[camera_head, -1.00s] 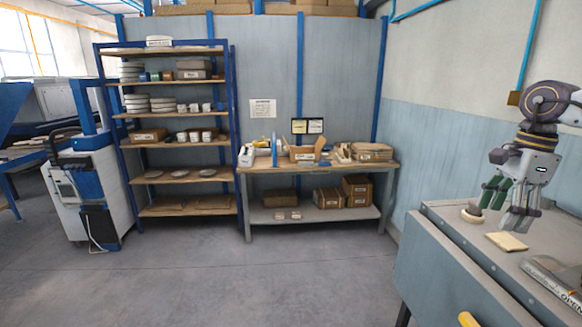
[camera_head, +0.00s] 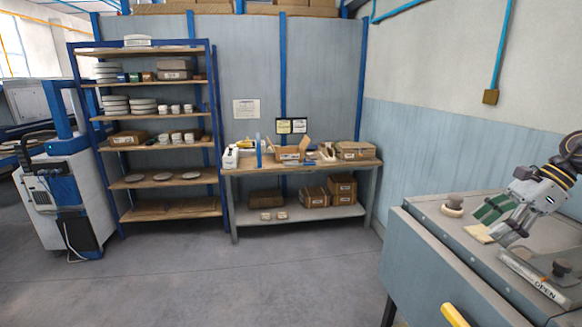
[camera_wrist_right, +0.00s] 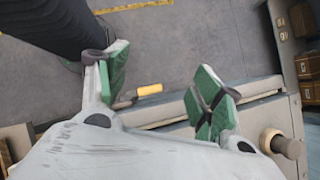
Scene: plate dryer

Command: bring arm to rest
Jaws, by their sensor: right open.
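My right gripper (camera_head: 500,217) is at the right of the head view, above the top of the grey machine (camera_head: 425,215). It is tilted, with its fingers pointing down and to the left. In the right wrist view, its two green-padded fingers (camera_wrist_right: 165,90) are spread wide with nothing between them. The yellow handle (camera_wrist_right: 150,90) shows farther off behind that gap. My left gripper is not in view.
A round knob (camera_head: 453,203) and a pale yellow pad (camera_head: 479,233) are on the machine top close to the fingers. A panel marked OPEN (camera_head: 535,275) lies nearer. A workbench (camera_head: 300,168) and shelf rack (camera_head: 160,150) stand at the back. The floor between is clear.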

